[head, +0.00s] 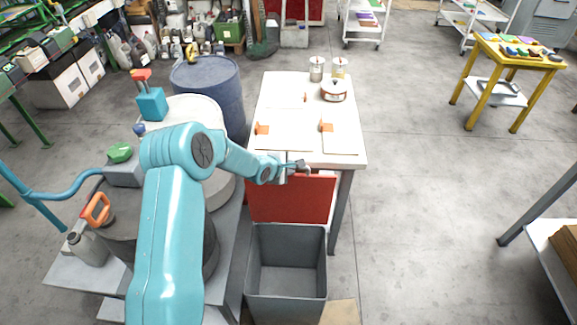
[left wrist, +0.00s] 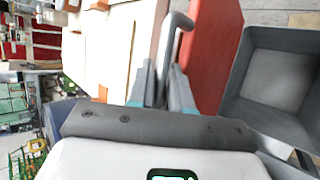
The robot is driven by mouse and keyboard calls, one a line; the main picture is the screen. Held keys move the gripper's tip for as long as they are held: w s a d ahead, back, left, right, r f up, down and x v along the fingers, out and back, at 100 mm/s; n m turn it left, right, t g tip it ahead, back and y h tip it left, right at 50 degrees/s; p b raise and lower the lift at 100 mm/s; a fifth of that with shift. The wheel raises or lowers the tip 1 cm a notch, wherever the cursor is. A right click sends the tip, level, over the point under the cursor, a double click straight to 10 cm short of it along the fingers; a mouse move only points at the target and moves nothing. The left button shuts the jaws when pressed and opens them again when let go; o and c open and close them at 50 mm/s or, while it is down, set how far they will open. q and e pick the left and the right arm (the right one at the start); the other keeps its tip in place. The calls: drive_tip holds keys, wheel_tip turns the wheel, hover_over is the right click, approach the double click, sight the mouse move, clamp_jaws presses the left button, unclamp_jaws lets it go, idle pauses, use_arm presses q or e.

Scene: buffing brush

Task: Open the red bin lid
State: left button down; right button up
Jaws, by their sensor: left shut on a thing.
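The red bin lid (head: 290,203) stands about upright at the back edge of the grey bin (head: 252,268), against the front of the white table. The bin's mouth is uncovered and its inside looks empty. My left gripper (head: 297,168) is at the lid's upper edge, shut on the lid's grey handle. In the left wrist view the handle (left wrist: 178,24) runs between the fingers, beside the red lid (left wrist: 212,50). The grey bin (left wrist: 237,84) shows at the right there. My right gripper is not in view.
The white table (head: 280,88) behind the lid holds boards with orange parts, a lidded pot (head: 333,91) and two small cans. A blue barrel (head: 207,85) and a drum stand at left.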

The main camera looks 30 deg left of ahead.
use_arm(q)
drive_tip(key=shift+s+d+f, duration=0.1)
drive_tip(key=shift+f, duration=0.15)
